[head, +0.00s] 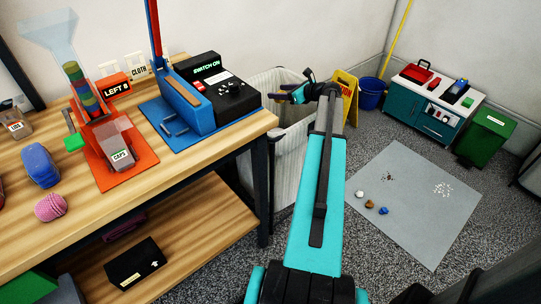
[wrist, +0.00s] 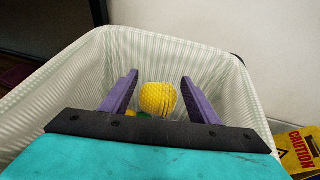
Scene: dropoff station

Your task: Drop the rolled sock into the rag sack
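The rag sack (head: 262,165) is a tall, pale striped open bag beside the right end of the workbench. My gripper (head: 287,95) is over its mouth. In the wrist view the sack's wall (wrist: 75,85) surrounds my gripper (wrist: 159,76), whose purple fingers are spread apart. A yellow knitted ball (wrist: 158,98), looking like a rolled sock, shows between and below the fingers, with gaps on both sides. It appears to lie inside the sack, clear of the fingers. Small yellow and green bits beside it are mostly hidden by my gripper's base.
The wooden workbench (head: 160,185) carries a blue machine (head: 200,95), an orange stand (head: 125,170), a blue bundle (head: 39,165) and a pink knitted ball (head: 51,207). A yellow caution sign (head: 346,92) stands just right of the sack. A grey mat (head: 410,205) lies on the floor.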

